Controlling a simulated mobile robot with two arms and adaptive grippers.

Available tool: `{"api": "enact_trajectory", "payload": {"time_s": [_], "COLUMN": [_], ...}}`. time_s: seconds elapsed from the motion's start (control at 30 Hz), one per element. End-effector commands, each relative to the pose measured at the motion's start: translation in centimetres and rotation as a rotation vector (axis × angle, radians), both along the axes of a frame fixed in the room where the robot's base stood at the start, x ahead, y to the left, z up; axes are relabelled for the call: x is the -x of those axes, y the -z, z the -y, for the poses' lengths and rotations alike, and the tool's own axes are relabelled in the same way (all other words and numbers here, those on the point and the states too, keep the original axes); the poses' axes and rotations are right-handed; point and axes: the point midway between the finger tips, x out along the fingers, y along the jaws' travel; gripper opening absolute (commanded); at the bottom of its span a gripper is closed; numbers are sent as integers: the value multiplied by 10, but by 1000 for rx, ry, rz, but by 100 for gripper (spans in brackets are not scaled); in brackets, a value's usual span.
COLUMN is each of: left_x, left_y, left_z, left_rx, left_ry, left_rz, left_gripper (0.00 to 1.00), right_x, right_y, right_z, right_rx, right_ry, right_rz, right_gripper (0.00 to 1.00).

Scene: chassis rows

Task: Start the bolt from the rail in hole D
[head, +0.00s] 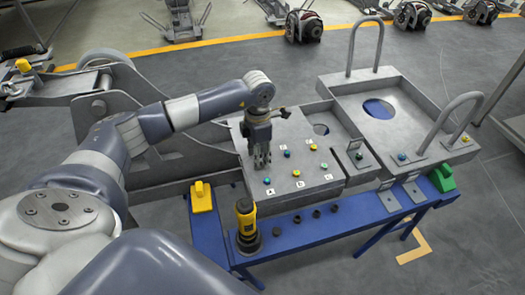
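My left gripper (262,163) points down over the left part of the grey chassis plate (335,188), near a blue-capped spot (267,180) beside a label that seems to read A. Its fingers look close together. I cannot tell whether they hold anything. The plate carries several small blue and yellow caps with white labels. The label at the front right (329,177) may be D, but it is too small to read surely. Several dark round pieces (316,214) stand in a row on the blue rail (345,221) in front of the plate. My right gripper is not in view.
A yellow-and-black tool (246,218) stands upright at the rail's left end, with a yellow block (201,196) behind it. A grey tray with tall looped handles (368,38) stands at the right. A green block (442,177) sits at the rail's right end.

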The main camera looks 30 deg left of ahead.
Motion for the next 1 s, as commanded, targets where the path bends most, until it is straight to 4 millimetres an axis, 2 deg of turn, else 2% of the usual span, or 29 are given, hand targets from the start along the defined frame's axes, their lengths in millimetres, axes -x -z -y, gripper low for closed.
{"api": "enact_trajectory", "payload": {"time_s": [0.03,0.37,1.0], "left_x": [0,0,1], "left_y": [0,-1,-3], "left_z": [0,0,2], "left_rx": [0,1,1], "left_ry": [0,-69,-783], "left_rz": [0,-1,-3], "left_gripper": [39,39,39], "right_x": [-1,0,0], "right_y": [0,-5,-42], "right_z": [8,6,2], "right_rx": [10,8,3], "right_ry": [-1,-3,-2], "right_rz": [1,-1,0], "right_gripper": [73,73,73]}}
